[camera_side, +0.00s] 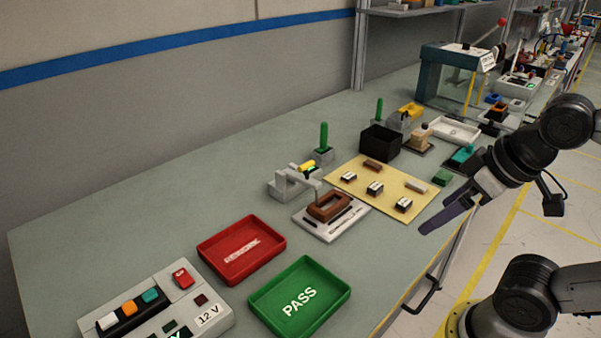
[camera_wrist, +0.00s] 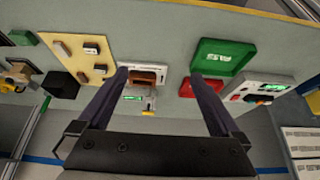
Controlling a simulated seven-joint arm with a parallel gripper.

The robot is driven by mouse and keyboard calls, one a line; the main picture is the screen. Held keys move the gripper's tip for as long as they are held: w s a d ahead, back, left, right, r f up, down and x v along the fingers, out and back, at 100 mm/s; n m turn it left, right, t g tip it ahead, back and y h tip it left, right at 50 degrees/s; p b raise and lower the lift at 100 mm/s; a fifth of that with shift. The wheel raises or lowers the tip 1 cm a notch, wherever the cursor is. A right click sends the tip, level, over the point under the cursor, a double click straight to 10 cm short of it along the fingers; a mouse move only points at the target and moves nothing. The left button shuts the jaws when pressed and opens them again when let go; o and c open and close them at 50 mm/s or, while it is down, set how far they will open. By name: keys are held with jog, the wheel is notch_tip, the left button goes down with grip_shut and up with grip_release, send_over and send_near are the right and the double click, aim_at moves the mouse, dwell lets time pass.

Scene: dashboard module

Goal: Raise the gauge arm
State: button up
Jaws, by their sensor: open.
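The gauge (camera_side: 289,183) is a grey fixture on the bench with a slim arm reaching right and a yellow part on top. Below the arm's end, a brown block (camera_side: 330,206) sits on a white plate (camera_side: 312,227). Whether the arm tip touches the block I cannot tell. My gripper (camera_side: 431,228) is to the right of the gauge, above the bench's front edge, apart from everything. In the wrist view my gripper (camera_wrist: 158,75) has its two dark fingers spread wide and empty, with the brown block (camera_wrist: 146,78) and the gauge (camera_wrist: 148,102) showing between them.
A red tray (camera_side: 242,250) and a green PASS tray (camera_side: 300,297) stand in front-left of the gauge. A yellow board (camera_side: 385,190) with several small blocks lies to the right. A green peg (camera_side: 323,137) and a black bin (camera_side: 380,142) stand behind.

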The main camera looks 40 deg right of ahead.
jog(key=c, duration=0.5)
jog(key=shift+s+a+f+m, duration=0.1)
jog(key=shift+s+m, duration=0.15)
jog(key=shift+m, duration=0.45)
jog(key=shift+c, duration=1.1)
jog(key=r+m, duration=0.1)
jog(key=r, duration=0.1)
jog(key=w+a+r+m, duration=0.1)
jog(key=shift+r+m+y, duration=0.3)
jog(key=shift+r, duration=0.1)
jog(key=c, duration=0.4)
jog(key=shift+o, duration=0.2)
jog(key=w+a+r+m+g+y, duration=0.1)
jog(key=w+r+m+g+y, duration=0.1)
jog(key=w+r+m, duration=1)
jog(key=m+g+y, duration=0.1)
jog(key=g+y, duration=0.1)
send_over(304, 165)
jog(key=s+d, duration=0.2)
jog(key=d, duration=0.1)
notch_tip(304, 165, down, 7)
notch_tip(304, 165, down, 5)
jog(key=w+d, duration=0.1)
jog(key=d, duration=0.1)
jog(key=shift+m+g, duration=0.4)
jog(key=x, duration=1.2)
jog(key=shift+w+a+f, duration=0.15)
jog(key=shift+a+f, duration=0.1)
jog(key=shift+f, duration=0.05)
